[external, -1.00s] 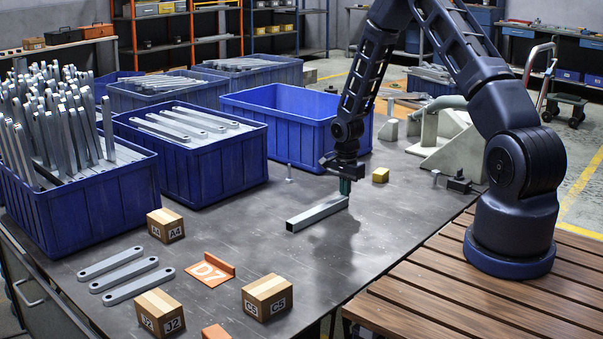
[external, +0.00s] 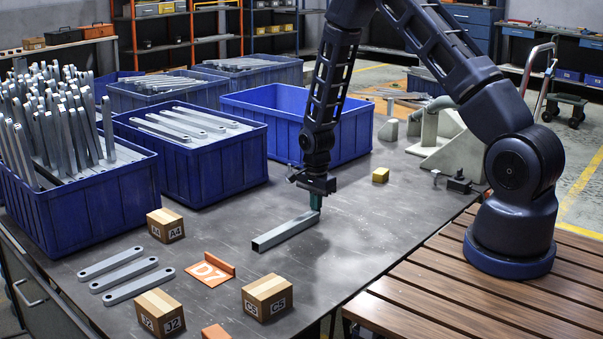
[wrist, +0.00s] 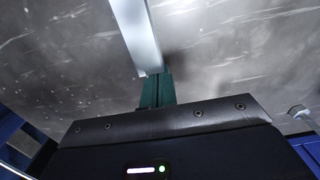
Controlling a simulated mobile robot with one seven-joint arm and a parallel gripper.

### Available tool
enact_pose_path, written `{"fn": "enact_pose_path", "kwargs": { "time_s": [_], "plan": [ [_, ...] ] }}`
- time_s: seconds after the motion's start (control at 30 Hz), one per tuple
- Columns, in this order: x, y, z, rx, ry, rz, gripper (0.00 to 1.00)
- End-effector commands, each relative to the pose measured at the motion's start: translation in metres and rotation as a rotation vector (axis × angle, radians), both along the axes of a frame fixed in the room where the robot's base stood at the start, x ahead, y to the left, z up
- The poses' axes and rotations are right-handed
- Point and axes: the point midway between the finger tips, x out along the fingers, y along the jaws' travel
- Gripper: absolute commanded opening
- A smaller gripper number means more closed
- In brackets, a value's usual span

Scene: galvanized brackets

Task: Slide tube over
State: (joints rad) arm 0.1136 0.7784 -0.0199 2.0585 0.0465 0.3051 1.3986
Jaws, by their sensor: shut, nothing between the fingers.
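The grey square metal tube (external: 282,233) lies flat on the dark table, its open end toward the front left. My gripper (external: 315,204) points down at the tube's far end, its green fingers shut and empty. In the wrist view the tube (wrist: 136,36) runs up and away from the shut fingers (wrist: 156,88). The fingertips look to be against the tube's near end there, though exact contact is hard to tell.
Flat brackets (external: 120,272) lie front left. An empty blue bin (external: 345,135) stands behind. A yellow block (external: 380,175) sits right of my gripper.

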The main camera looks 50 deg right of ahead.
Motion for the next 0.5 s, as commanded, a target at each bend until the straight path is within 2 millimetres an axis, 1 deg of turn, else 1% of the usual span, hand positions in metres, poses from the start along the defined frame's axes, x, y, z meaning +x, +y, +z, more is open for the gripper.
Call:
{"fn": "enact_pose_path", "kwargs": {
  "time_s": [0.03, 0.1, 0.2, 0.33, 0.5],
  "plan": [
    [0.0, 0.009, 0.0, 0.0, 0.0, 0.003, 0.0],
    [0.0, 0.019, 0.0, 0.0, 0.0, 0.003, 0.0],
    [0.0, 0.029, 0.0, 0.0, 0.0, 0.002, 0.0],
    [0.0, 0.036, 0.0, 0.0, 0.0, 0.0, 0.0],
    [0.0, 0.038, 0.0, 0.0, 0.0, 0.0, 0.0]
  ]
}}
